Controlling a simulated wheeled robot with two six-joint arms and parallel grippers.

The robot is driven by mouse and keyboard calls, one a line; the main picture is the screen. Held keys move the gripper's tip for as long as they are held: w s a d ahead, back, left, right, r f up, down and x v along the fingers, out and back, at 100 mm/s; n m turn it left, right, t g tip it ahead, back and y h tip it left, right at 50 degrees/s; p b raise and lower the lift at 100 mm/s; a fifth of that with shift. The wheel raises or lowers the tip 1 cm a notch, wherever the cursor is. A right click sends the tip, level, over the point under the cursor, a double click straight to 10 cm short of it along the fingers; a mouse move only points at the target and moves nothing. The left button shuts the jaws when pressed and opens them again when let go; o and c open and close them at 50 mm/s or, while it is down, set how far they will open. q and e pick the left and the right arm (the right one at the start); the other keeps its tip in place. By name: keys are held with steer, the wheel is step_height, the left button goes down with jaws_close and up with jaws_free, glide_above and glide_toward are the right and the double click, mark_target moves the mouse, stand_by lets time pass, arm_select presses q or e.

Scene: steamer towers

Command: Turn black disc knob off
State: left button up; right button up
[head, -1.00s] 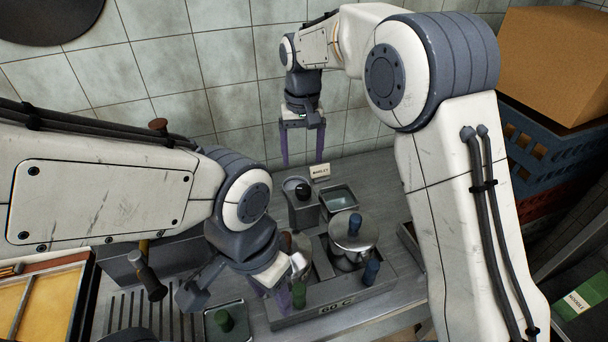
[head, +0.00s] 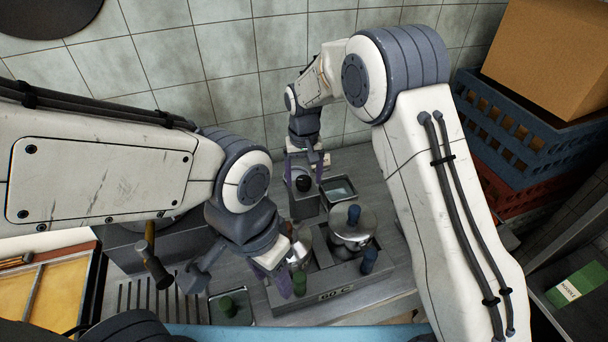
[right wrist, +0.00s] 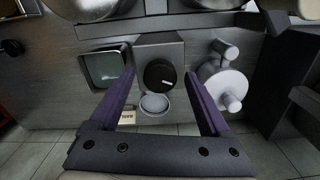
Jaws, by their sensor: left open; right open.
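The black disc knob (right wrist: 159,73) sits on the face of a grey box (right wrist: 158,48) in the right wrist view, with a small pale mark at its lower right. In the head view the knob (head: 303,183) shows below my right gripper (head: 304,176). My right gripper is open, its purple fingers on either side of the knob; I cannot tell whether they touch it. My left gripper (head: 284,288) is open beside a green handle (head: 300,284) at the lower middle; its fingers are partly hidden.
A steel pot (head: 350,240) with a blue-topped lid stands in a holder labelled 60 C (head: 330,293). The tiled wall (head: 225,70) is close behind. Blue (head: 510,125) and red crates stand at the right.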

mark_target(304, 180)
steer(key=shift+c, duration=0.3)
jaws_close()
steer(key=n, duration=0.4)
steer(key=shift+n, duration=0.4)
steer(key=shift+o, duration=0.3)
jaws_free()
step_height(304, 180, up, 11)
steer(key=b, duration=0.2)
steer(key=shift+f, duration=0.2)
